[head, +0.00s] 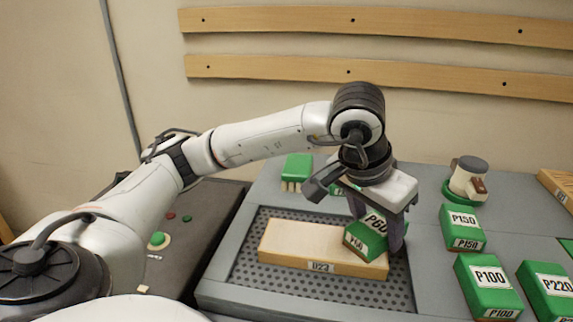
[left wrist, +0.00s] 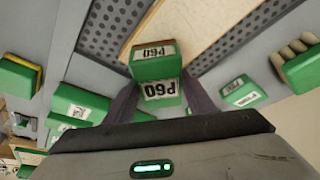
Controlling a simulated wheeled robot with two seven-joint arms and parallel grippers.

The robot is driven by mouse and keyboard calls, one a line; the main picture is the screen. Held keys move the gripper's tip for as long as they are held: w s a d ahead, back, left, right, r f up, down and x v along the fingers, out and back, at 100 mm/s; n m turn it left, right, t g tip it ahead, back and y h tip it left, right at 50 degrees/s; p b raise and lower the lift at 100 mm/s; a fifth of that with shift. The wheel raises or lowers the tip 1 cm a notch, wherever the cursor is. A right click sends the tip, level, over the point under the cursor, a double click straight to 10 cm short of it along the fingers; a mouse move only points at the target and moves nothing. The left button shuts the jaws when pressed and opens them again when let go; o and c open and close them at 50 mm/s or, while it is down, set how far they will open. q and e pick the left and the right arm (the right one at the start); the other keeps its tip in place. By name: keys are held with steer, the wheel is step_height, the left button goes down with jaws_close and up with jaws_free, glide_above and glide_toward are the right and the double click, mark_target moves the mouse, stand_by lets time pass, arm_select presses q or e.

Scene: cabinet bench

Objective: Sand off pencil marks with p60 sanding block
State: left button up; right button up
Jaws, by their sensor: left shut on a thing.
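The green P60 sanding block (head: 368,241) is at the right end of the pale wooden board labelled D23 (head: 300,243), turned at an angle to it. I cannot tell for sure whether its underside touches the wood. My left gripper (head: 378,226) is shut on the block from above, one finger on each side. In the left wrist view the P60 block (left wrist: 155,65) sits between the fingers, with the board (left wrist: 190,25) beyond it. I make out no pencil marks on the visible wood; the part under the block is hidden. My right gripper is not in view.
The board lies on a perforated dark panel (head: 262,281) in the grey bench. Green blocks P150 (head: 462,228), P100 (head: 487,287) and P220 (head: 547,290) stand to the right. A bristled green brush (head: 297,168) is behind the board; a cup-like object (head: 468,178) stands back right.

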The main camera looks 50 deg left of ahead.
arm_select(q)
step_height(320, 180, up, 2)
steer(key=shift+a+r, duration=0.1)
steer(key=shift+r, duration=0.15)
steer(key=shift+p+v, duration=0.75)
step_height(320, 180, up, 3)
steer(key=shift+w+r+p, duration=0.1)
steer(key=shift+w+p, duration=0.05)
steer(key=shift+p, duration=0.85)
steer(key=shift+r+p, duration=0.3)
steer(key=shift+r, duration=0.2)
